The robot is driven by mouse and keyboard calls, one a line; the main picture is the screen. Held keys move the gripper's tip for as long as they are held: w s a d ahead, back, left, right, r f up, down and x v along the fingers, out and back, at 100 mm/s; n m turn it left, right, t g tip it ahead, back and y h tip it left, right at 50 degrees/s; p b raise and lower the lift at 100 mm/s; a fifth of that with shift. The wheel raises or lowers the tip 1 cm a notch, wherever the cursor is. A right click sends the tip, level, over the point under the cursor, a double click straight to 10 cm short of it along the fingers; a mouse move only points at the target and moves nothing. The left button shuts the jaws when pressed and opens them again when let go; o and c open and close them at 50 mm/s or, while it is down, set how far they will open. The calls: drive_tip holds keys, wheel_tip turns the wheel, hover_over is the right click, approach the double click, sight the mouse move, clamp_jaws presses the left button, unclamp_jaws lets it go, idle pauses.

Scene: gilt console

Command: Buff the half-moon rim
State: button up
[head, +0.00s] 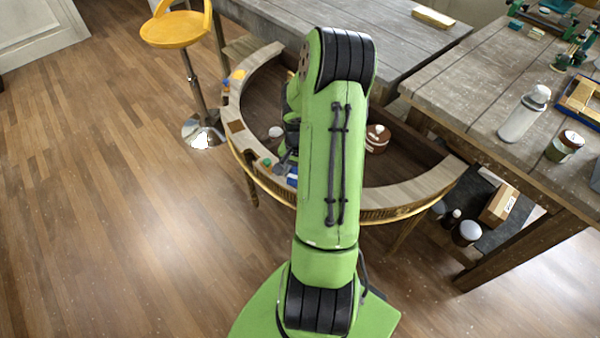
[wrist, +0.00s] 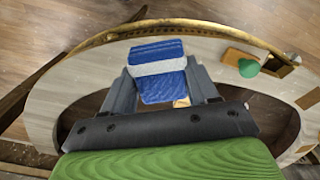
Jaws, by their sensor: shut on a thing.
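The half-moon rim (head: 430,183) is a pale wooden band with a gilt outer edge, curving around a dark recessed middle. It also fills much of the wrist view (wrist: 80,88). My gripper (wrist: 160,80) is shut on a blue and white block (wrist: 158,58), with one grey finger on each side of it. The block is over the near part of the rim, close to the gilt edge; whether it touches the wood I cannot tell. In the head view the block (head: 292,176) shows only partly beside my green arm, which hides the middle of the console.
A green-knobbed piece (wrist: 248,67) on a brown patch sits on the rim beside the block. A brown jar (head: 377,140) stands in the recess. A yellow stool (head: 172,30) is at the left, a cluttered workbench (head: 480,105) at the right. Floor at left is clear.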

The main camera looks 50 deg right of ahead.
drive_tip(key=shift+r+p, duration=1.3)
drive_tip(key=shift+r, duration=0.55)
